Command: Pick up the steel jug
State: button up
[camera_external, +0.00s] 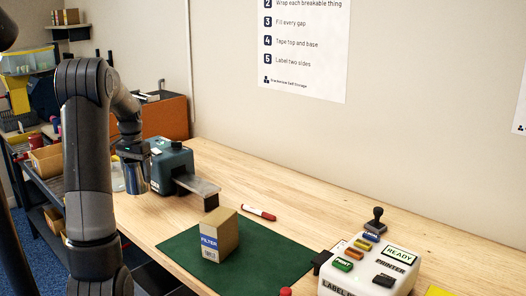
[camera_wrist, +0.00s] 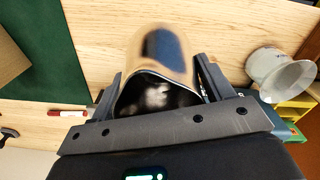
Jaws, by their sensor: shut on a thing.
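The steel jug (camera_wrist: 163,50) is shiny and rounded, with its open, dark mouth turned toward the wrist camera. My gripper (camera_wrist: 160,88) is shut on it, one finger on each side of its wall. In the external view the jug (camera_external: 136,180) hangs upright below my gripper (camera_external: 131,158), near the left end of the wooden table. I cannot tell whether its base touches the table. The fingertips are hard to make out there.
A dark green device (camera_external: 173,165) with a metal plate stands right beside the jug. A green mat (camera_external: 180,250) carries a FILTER carton (camera_external: 219,236). A red marker (camera_external: 259,212) and a label printer (camera_external: 370,265) lie farther right. A pale grey cup (camera_wrist: 280,72) stands close by.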

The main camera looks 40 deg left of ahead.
jog(key=shift+w+d+r, duration=0.25)
jog(key=shift+d+r, duration=0.1)
jog(key=shift+d, duration=0.15)
jog(key=shift+w+d+r, duration=0.2)
jog(key=shift+d+r, duration=0.1)
jog(key=shift+d, duration=0.15)
